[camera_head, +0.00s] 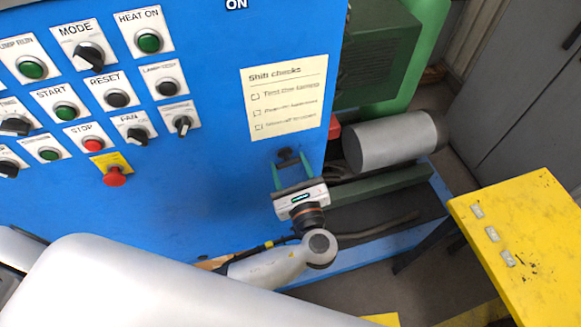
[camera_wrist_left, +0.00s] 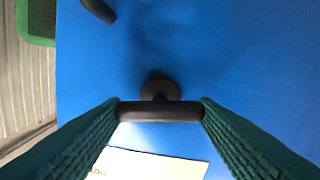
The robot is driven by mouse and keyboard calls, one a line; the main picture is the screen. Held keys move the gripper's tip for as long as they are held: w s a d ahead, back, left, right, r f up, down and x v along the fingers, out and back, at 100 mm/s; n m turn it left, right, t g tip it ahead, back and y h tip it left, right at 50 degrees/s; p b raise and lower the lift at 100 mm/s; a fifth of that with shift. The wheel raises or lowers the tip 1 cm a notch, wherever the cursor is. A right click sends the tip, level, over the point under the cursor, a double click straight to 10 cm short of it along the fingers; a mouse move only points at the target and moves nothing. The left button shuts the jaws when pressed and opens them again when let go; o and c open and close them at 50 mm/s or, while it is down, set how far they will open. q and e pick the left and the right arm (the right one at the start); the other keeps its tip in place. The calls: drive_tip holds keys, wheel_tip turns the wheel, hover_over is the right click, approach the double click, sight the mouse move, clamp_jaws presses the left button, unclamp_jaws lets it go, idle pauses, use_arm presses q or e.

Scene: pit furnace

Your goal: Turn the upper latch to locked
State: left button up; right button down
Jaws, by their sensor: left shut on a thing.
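The upper latch (camera_head: 288,156) is a small black T-shaped handle on the blue cabinet front, just below the paper notice. In the left wrist view the latch's bar (camera_wrist_left: 160,111) lies crosswise in front of its round hub. My left gripper (camera_head: 289,172) has green fingers and faces the panel. In the left wrist view the left gripper (camera_wrist_left: 160,112) is shut on the latch, one fingertip at each end of the bar. A second dark handle (camera_wrist_left: 98,10) shows at the top left there. My right gripper is out of view.
The blue control panel (camera_head: 210,190) has several buttons and knobs left of the notice (camera_head: 285,97), and a red stop button (camera_head: 115,176). A grey cylinder (camera_head: 390,142) and green machine housing (camera_head: 375,60) stand to the right. A yellow table (camera_head: 530,230) is at lower right.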

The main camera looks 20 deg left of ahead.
use_arm(q)
drive_tip(key=n+b, duration=0.1)
drive_tip(key=n, duration=0.1)
drive_tip(key=n+b, duration=0.1)
drive_tip(key=shift+f+n, duration=0.2)
drive_tip(key=shift+n, duration=0.2)
drive_tip(key=n+b, duration=0.2)
drive_tip(key=n, duration=0.1)
drive_tip(key=shift+n+b, duration=0.3)
drive_tip(key=shift+b, duration=0.1)
drive_tip(key=shift+s+a+n+b, duration=0.1)
drive_tip(key=shift+n+b, duration=3.85)
drive_tip(key=shift+n, duration=0.25)
drive_tip(key=o, duration=1)
